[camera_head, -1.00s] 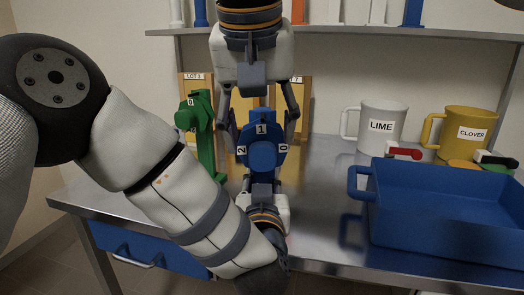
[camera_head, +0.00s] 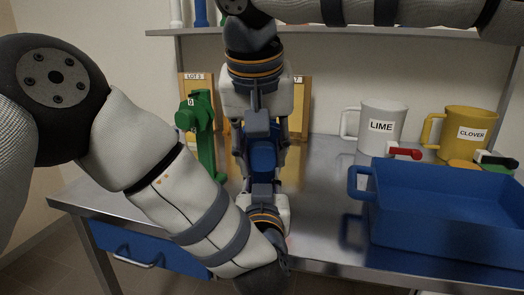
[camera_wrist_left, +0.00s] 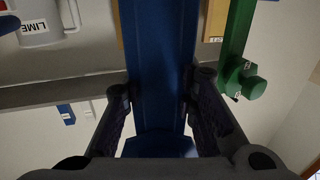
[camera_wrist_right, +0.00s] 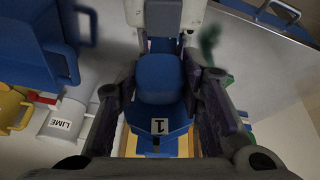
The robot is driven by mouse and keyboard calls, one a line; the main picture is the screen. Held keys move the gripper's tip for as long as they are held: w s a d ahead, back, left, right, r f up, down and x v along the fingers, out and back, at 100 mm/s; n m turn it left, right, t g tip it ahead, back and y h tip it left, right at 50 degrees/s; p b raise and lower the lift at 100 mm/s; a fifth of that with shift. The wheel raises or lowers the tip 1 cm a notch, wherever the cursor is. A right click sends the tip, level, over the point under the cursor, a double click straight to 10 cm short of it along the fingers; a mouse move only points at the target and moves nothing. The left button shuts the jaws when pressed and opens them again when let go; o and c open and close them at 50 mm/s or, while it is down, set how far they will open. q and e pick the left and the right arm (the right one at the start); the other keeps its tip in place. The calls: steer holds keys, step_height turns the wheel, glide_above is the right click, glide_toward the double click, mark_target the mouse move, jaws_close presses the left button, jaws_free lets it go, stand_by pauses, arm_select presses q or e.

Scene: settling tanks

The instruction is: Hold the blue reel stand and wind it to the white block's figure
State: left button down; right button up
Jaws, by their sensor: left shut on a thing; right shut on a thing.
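The blue reel stand (camera_head: 264,160) is upright on the steel bench, mostly hidden behind my grippers in the head view. Its blue post (camera_wrist_left: 160,50) runs between the fingers of my left gripper (camera_wrist_left: 160,95), which is shut on it low down. My right gripper (camera_head: 262,150) comes from above and is shut on the reel's blue knob (camera_wrist_right: 160,80). I cannot make out a white block in any view.
A green stand (camera_head: 202,125) stands close on the left, before a LOT board (camera_head: 190,88). To the right are a blue crate (camera_head: 445,180), a LIME mug (camera_head: 381,108), a yellow CLOVER mug (camera_head: 468,120) and a red handle (camera_head: 404,153). A shelf (camera_head: 400,34) runs above.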

steer(key=shift+d+y, duration=0.1)
steer(key=shift+y, duration=0.2)
steer(key=y, duration=0.2)
steer(key=shift+d+m+y, duration=0.15)
steer(key=shift+m+y, duration=0.15)
steer(key=shift+y, duration=0.1)
steer(key=y, duration=0.2)
steer(key=m+y, duration=0.1)
steer(key=y, duration=0.1)
steer(key=shift+d+f, duration=0.2)
steer(key=y, duration=0.2)
steer(key=m+y, duration=0.1)
steer(key=y, duration=0.1)
steer(key=shift+d+f+t, duration=0.1)
steer(key=shift+f+t, duration=0.1)
steer(key=shift+t, duration=0.2)
steer(key=m+t+y, duration=0.1)
steer(key=y, duration=0.3)
steer(key=shift+f, duration=0.15)
steer(key=shift+y, duration=0.3)
steer(key=o, duration=1.1)
steer(key=shift+d, duration=0.1)
